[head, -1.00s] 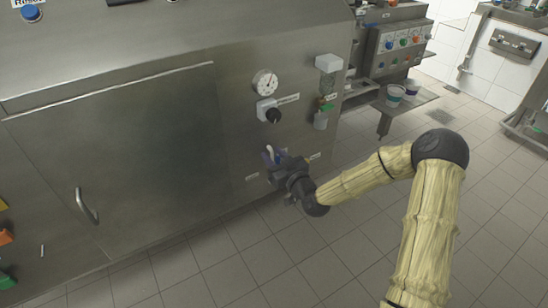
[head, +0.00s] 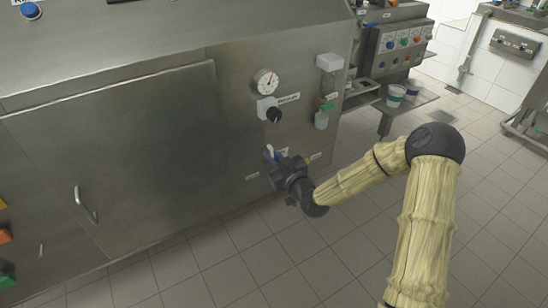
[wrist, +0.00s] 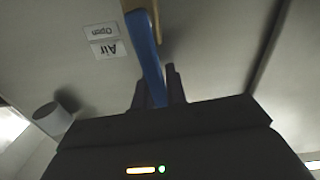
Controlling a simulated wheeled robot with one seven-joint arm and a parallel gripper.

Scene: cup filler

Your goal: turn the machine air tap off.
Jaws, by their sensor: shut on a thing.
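The air tap's blue lever (wrist: 148,58) runs down between my gripper's two dark fingers in the wrist view. My gripper (wrist: 158,88) is shut on the lever near its end. A brass-coloured part shows behind the lever's top, at the panel. Two small labels beside it, "Open" (wrist: 102,30) and "Air" (wrist: 108,49), appear upside down. In the head view my gripper (head: 276,161) is at the lower machine front, below the black knob. It hides most of the tap there; only a small blue and whitish bit shows.
Above the tap are a pressure gauge (head: 266,82) and a black knob (head: 274,115). To the right on the panel is a filter unit with a clear bowl (head: 321,120). A large cabinet door (head: 120,150) is on the left. The tiled floor (head: 250,265) in front is clear.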

